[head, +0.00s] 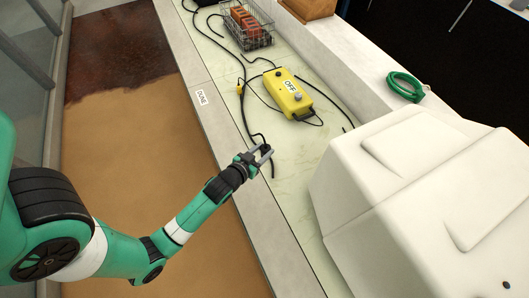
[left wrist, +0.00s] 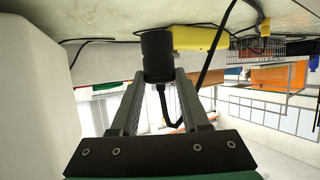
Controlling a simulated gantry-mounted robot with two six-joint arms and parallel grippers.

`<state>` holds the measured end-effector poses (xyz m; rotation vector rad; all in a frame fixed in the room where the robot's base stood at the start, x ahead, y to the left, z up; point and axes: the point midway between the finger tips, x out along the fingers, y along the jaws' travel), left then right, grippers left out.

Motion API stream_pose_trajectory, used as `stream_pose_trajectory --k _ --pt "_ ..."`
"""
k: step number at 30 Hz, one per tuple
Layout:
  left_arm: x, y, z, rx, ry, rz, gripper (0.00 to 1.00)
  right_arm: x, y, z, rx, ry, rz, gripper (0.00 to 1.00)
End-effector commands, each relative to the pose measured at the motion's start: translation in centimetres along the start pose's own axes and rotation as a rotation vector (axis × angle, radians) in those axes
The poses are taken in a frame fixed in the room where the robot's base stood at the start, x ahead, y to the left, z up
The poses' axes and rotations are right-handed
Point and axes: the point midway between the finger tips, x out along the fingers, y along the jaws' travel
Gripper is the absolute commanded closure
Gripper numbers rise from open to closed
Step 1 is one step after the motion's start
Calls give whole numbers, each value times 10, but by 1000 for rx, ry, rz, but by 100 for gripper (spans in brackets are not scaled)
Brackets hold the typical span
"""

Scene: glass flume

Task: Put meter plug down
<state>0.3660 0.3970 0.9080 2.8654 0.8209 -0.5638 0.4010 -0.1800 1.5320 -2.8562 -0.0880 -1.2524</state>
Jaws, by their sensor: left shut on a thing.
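My left gripper (head: 262,155) is over the pale green bench top (head: 285,190). It is shut on the meter plug, a black cylinder (left wrist: 157,55) with a black cable, seen between the two fingers in the left wrist view, which is upside down. In the head view the plug is small and partly hidden by the fingers, and I cannot tell whether it touches the bench. A yellow box marked OFF (head: 288,94) lies on the bench beyond the gripper; it also shows in the left wrist view (left wrist: 195,38). My right gripper is not in view.
Black cables (head: 248,118) run along the bench near the box. A wire basket (head: 262,41) with orange blocks stands at the back. A green coil (head: 405,86) lies on the right ledge. A sand bed (head: 130,140) and a DUNE label (head: 202,98) lie left.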

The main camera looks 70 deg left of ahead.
Motion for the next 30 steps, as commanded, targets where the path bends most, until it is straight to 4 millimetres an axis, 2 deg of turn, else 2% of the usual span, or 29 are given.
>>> stream_pose_trajectory --k 1,3,7,13,18,20,30 --pt "16 -6 15 -2 -2 -4 100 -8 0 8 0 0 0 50" --pt "31 -12 25 -1 -2 -2 100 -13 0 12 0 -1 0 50" --pt "48 -18 34 1 -2 1 100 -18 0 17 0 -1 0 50" --pt "53 -20 36 2 -1 3 100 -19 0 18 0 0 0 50" --pt "67 -23 63 3 -5 2 100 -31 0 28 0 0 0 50" --pt "69 -22 67 2 -3 3 100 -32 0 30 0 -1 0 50" --pt "70 -22 70 2 -2 3 100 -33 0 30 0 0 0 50"
